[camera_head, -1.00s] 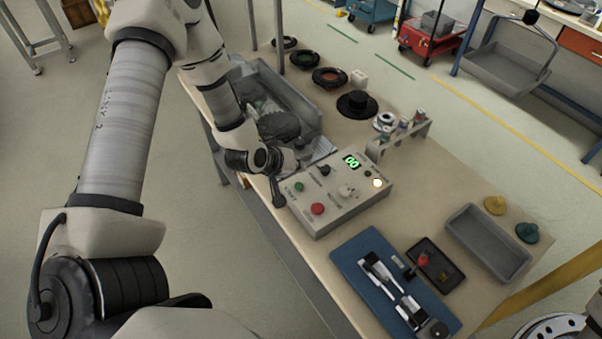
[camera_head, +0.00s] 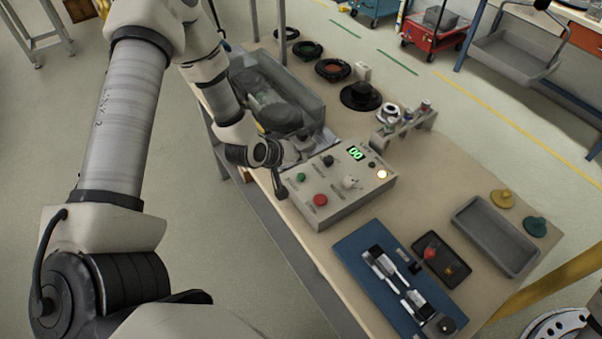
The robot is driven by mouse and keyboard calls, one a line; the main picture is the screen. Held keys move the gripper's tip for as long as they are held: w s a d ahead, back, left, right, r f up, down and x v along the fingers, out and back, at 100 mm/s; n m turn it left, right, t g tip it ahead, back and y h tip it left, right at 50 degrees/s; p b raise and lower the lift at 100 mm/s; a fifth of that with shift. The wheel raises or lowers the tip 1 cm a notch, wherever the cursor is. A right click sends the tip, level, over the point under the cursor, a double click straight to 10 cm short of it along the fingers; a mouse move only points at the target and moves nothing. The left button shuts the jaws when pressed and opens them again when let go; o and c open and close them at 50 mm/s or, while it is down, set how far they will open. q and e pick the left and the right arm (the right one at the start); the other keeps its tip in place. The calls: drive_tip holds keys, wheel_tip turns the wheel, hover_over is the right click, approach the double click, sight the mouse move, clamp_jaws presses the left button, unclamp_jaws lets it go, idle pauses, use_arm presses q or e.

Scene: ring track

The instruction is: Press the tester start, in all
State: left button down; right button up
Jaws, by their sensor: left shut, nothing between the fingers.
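The tester (camera_head: 340,206) is a grey box on the bench. Its sloped top carries a green button (camera_head: 301,177), a red button (camera_head: 320,200), dark and pale knobs, a lit green display (camera_head: 355,153) and a glowing round lamp (camera_head: 382,174). The display seems to read 00. My left gripper (camera_head: 281,189) is shut and empty, pointing down at the tester's left edge, just left of the green button. Whether it touches the box I cannot tell. The green button is in plain view.
A grey bin (camera_head: 309,101) with dark contents stands behind my left wrist. A blue mat (camera_head: 352,248) with a device, a black tray (camera_head: 456,275) and an empty grey tray (camera_head: 498,237) lie to the right. A small rack (camera_head: 410,128) stands behind the tester.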

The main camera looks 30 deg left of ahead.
sight(299, 176)
use_arm(q)
drive_tip(key=shift+f+b, duration=1.2)
drive_tip(key=shift+f, duration=0.75)
use_arm(e)
drive_tip(key=shift+f, duration=1.7)
use_arm(q)
drive_tip(key=shift+f+b, duration=0.35)
drive_tip(key=shift+b, duration=0.05)
use_arm(e)
drive_tip(key=shift+f, duration=0.4)
